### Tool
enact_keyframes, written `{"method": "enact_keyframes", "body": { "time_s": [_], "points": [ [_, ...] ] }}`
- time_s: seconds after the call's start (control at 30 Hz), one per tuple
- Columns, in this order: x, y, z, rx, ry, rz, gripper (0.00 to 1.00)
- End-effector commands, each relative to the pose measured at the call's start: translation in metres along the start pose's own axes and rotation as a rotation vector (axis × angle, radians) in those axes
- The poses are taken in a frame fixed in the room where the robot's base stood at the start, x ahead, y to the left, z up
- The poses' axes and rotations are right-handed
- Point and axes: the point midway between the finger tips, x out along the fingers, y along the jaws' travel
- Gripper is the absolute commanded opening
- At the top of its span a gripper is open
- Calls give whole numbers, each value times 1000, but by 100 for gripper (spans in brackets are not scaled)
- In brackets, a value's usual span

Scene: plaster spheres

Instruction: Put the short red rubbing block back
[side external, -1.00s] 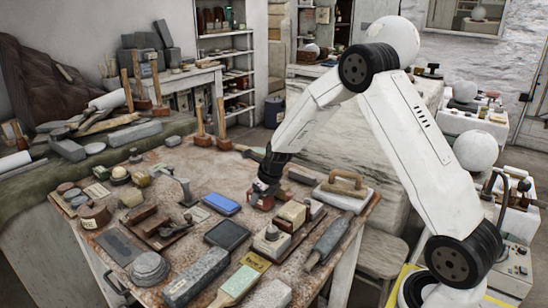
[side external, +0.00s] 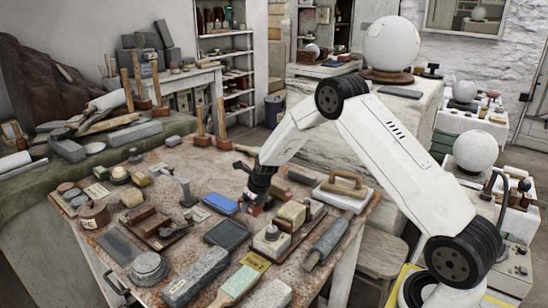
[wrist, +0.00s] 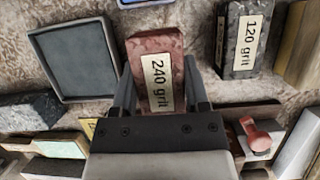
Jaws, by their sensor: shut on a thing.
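The short red rubbing block (wrist: 152,62), speckled red with a pale "240 grit" label, is between the two fingers of my gripper (wrist: 161,92) in the wrist view. My gripper is shut on it, with a finger along each side. In the side external view my gripper (side external: 254,201) is low at the bench's right-middle part, and only a little of the red block (side external: 256,209) shows below it. I cannot tell whether the block touches the bench top.
A dark block labelled "120 grit" (wrist: 236,48) lies to the right of the held block in the wrist view; a dark grey framed slab (wrist: 73,58) lies to the left. On the crowded bench (side external: 160,158), a blue block (side external: 222,204) lies just left of my gripper.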

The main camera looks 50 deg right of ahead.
Motion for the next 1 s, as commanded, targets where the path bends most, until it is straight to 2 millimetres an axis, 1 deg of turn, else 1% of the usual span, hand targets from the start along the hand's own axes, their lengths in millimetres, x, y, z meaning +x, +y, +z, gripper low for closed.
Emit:
{"method": "enact_keyframes", "body": {
  "time_s": [0.07, 0.2, 0.3, 0.8, 0.83, 0.87, 0.9, 0.93, 1.0],
  "points": [
    [7, 0, 0, 0, 1, 0, 0],
    [22, 0, -6, 0, 0, 1, 0],
    [29, 0, -9, 1, 0, 1, 0],
    [34, 0, -11, 0, -3, 0, 0],
    [35, 0, -12, 0, -1, 1, 62],
    [34, 0, -12, 0, -2, 1, 71],
    [34, 0, -12, 0, -1, 1, 84],
    [34, 0, -12, 0, -1, 1, 93],
    [34, 0, -12, 0, -1, 1, 94]
  ]
}}
